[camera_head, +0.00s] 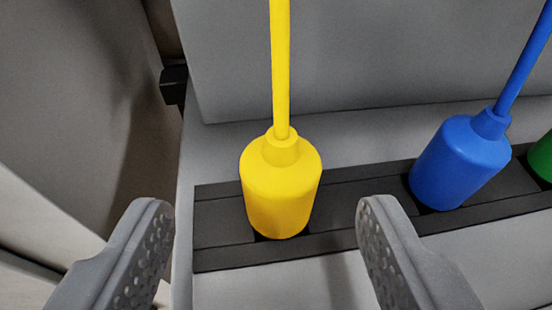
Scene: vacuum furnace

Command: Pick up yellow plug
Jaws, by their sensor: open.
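The yellow plug (280,190) stands upright in a slot of a dark rack (345,205), with a thin yellow stem rising from its top out of the frame. My gripper (260,225) is open. Its two grey perforated fingers show at the lower left and lower right of the picture, one to each side of the plug. Neither finger touches the plug, and the space between them holds nothing. The plug appears beyond the fingertips, roughly centred between them. Its lower end is hidden in the slot.
A blue plug (460,165) with a blue stem sits in the same rack to the right. Part of a green plug (542,157) shows at the right edge. A grey panel (370,55) stands behind the rack. A small black block (173,84) juts out at the upper left.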

